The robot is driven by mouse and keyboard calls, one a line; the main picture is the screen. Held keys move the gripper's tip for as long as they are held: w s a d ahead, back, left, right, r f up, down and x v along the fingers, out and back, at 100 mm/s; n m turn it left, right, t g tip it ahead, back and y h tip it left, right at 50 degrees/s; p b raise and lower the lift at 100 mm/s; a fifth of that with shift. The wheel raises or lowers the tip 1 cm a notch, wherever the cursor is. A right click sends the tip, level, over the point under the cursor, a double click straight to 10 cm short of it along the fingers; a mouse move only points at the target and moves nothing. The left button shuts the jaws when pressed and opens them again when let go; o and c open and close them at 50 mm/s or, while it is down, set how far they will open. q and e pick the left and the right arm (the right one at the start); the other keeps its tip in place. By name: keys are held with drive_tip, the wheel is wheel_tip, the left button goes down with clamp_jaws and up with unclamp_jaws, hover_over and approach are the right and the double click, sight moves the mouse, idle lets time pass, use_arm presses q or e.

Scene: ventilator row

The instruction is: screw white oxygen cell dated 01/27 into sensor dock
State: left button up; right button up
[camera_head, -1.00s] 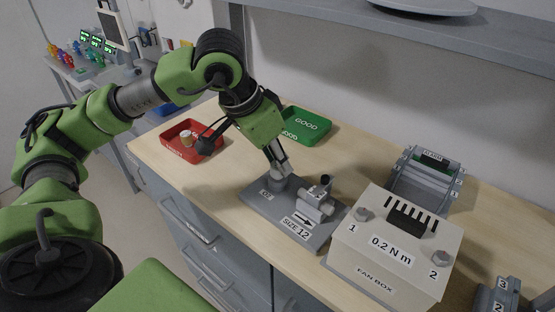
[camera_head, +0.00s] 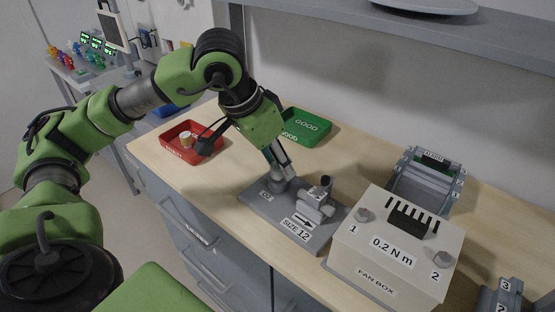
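The sensor dock (camera_head: 279,187) is a round grey socket on a grey plate marked O2, on the wooden counter. My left gripper (camera_head: 279,168) points down directly over it, its fingertips at or just above the dock's top. The fingers hide what is between them, so I cannot tell whether they hold a cell. A small cell with a white top and tan body (camera_head: 186,139) stands in the red tray (camera_head: 171,147). No 01/27 date is readable. My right gripper is not in view.
The same plate carries a grey clamp fixture (camera_head: 316,204) beside a SIZE 12 label. A fan box (camera_head: 396,247) stands close on its right. A green GOOD tray (camera_head: 306,127) lies behind, and a grey rack (camera_head: 426,181) stands at the back right.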

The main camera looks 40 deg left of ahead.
use_arm(q)
drive_tip(key=n, duration=0.2)
drive_tip(key=n+y, duration=0.1)
drive_tip(key=n, duration=0.1)
drive_tip(key=shift+d+y, duration=0.15)
drive_tip(key=shift+y, duration=0.15)
drive_tip(key=n+y, duration=0.1)
drive_tip(key=n, duration=0.2)
drive_tip(key=shift+r+p, duration=0.1)
drive_tip(key=shift+p, duration=0.3)
drive_tip(key=shift+n+y, duration=0.5)
drive_tip(key=shift+n, duration=0.5)
